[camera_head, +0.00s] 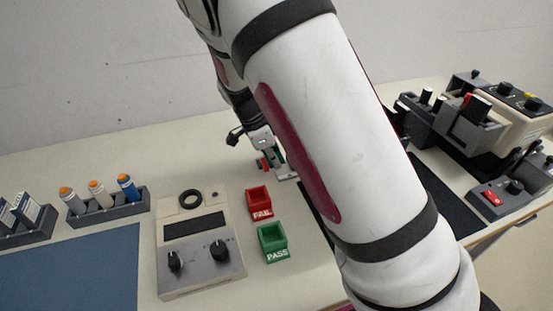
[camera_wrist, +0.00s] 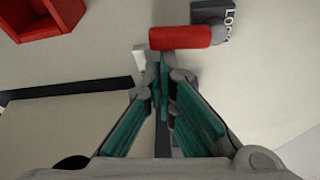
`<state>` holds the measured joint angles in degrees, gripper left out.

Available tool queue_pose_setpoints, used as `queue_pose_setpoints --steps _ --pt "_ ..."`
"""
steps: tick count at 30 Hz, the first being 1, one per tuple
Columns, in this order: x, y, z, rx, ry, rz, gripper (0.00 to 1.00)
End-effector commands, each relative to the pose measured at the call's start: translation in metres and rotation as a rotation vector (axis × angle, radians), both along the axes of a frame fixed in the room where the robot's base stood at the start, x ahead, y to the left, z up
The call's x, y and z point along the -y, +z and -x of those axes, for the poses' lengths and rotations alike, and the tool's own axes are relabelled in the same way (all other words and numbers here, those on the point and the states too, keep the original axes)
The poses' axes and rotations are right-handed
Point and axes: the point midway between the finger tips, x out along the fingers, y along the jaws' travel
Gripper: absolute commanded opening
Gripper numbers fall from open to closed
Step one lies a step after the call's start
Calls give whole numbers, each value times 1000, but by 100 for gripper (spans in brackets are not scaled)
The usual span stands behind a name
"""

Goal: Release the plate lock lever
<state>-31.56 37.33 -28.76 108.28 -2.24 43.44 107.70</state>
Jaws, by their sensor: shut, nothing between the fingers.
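The lever's red rounded handle (camera_wrist: 180,37) lies crosswise near the top of the wrist view. It meets a dark grey block (camera_wrist: 208,8) with white lettering that is partly cut off and starts "LO". My gripper (camera_wrist: 164,68) is shut and empty. Its teal-padded fingers converge just below the handle in the picture; whether they touch it I cannot tell. In the head view my gripper (camera_head: 278,163) is low over the table behind the bins, with a small bit of red (camera_head: 262,163) beside it. My arm hides much of that area.
A red FAIL bin (camera_head: 260,204) and a green PASS bin (camera_head: 272,243) stand near my gripper. A panel with knobs (camera_head: 200,260), a rack of bottles (camera_head: 105,207) and a blue mat (camera_head: 70,270) lie left. A bulky machine (camera_head: 480,120) stands right.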

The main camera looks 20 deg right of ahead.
Motion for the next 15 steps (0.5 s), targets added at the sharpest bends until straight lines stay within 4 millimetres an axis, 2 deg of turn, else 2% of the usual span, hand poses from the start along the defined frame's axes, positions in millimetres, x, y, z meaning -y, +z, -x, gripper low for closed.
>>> queue_pose_setpoints --steps 5,15 --pt "-5 1 2 -1 -99 2 0" --pt "-22 0 4 -1 -411 2 0"
